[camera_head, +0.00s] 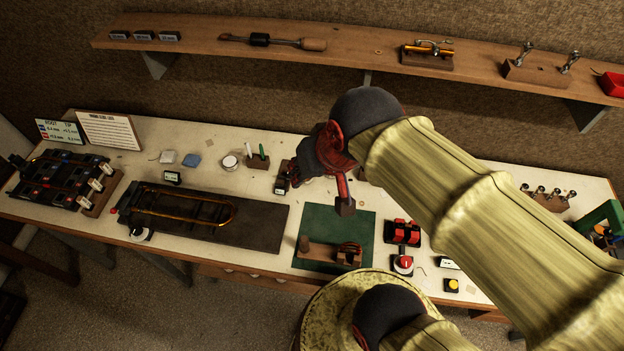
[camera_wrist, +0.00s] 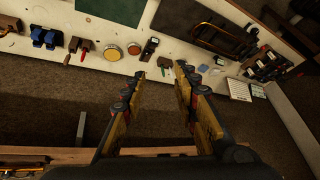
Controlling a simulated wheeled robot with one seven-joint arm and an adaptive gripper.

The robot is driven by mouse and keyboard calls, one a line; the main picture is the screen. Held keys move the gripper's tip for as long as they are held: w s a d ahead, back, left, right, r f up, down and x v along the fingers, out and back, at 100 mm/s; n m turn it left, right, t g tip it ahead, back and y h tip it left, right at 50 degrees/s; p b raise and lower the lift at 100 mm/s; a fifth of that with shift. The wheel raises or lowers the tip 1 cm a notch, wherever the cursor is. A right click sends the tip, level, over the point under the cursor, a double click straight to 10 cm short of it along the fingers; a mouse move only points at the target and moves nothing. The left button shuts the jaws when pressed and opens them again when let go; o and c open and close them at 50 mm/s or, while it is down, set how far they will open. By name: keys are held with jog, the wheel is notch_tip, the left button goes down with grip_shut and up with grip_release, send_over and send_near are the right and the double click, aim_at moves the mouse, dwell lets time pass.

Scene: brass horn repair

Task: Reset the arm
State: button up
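My gripper (camera_wrist: 160,72) shows in the wrist view with its two fingers spread apart and nothing between them. In the head view the end of my arm hangs above the workbench (camera_head: 265,196), near the green mat (camera_head: 364,226), and partly hides what lies behind it. The wrist view looks past the fingers at the floor and the bench edge, with the bench across the top of the picture.
A long wall shelf (camera_head: 214,32) with tools runs above the bench. On the bench are a brass slide (camera_head: 232,212) on a dark mat (camera_head: 262,232), a dark rack (camera_head: 60,180) at left, red blocks (camera_head: 403,232) and a yellow button (camera_head: 452,285).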

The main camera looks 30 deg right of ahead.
jog(key=s+n, duration=0.2)
jog(key=shift+s+a+r+n, duration=0.15)
jog(key=shift+s+a+n, duration=0.1)
jog(key=shift+a+n, duration=0.15)
notch_tip(320, 180, down, 19)
jog(key=b, duration=1.9)
